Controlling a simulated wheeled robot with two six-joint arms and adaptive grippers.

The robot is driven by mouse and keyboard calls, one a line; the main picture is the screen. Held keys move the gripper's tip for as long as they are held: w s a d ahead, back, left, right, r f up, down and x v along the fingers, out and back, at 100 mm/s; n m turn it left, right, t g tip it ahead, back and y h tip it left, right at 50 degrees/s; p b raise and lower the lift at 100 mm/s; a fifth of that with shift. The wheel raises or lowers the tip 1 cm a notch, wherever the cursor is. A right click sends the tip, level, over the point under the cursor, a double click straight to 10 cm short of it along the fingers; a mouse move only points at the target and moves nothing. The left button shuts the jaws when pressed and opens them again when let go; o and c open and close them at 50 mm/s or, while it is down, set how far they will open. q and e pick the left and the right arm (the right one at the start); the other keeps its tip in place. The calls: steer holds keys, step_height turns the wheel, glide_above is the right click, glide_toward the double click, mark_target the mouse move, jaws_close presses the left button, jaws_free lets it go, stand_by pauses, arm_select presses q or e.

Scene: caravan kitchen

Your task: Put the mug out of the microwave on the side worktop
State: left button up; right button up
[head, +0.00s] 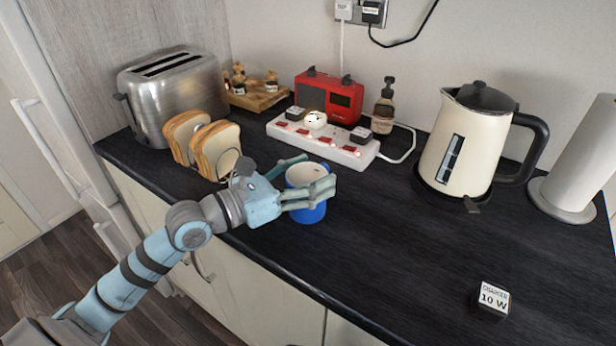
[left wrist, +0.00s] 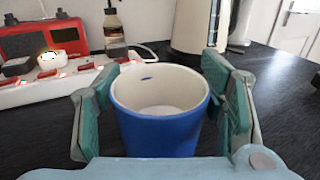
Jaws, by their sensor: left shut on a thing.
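The mug (head: 309,212) is blue outside and white inside, upright and empty as far as I see. It is at the front part of the dark side worktop (head: 400,250). My left gripper (head: 318,173) is shut on the mug, one finger on each side of it. In the left wrist view the mug (left wrist: 160,132) sits between the green finger pads. I cannot tell whether its base touches the worktop. The microwave and my right gripper are not in view.
Toast slices (head: 205,146) and a toaster (head: 175,90) stand at the left. Behind the mug are a white power strip (head: 345,152) and a red radio (head: 330,97). Worktop between mug and cube is clear.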

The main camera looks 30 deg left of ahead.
arm_select(q)
steer(key=o, duration=2)
steer(key=shift+s+a, duration=0.1)
steer(key=shift+s, duration=0.05)
steer(key=p+v, duration=0.9)
steer(key=v, duration=0.2)
steer(key=shift+r+p, duration=0.15)
steer(key=shift+p, duration=0.2)
steer(key=shift+s+a, duration=0.2)
steer(key=shift+s, duration=0.15)
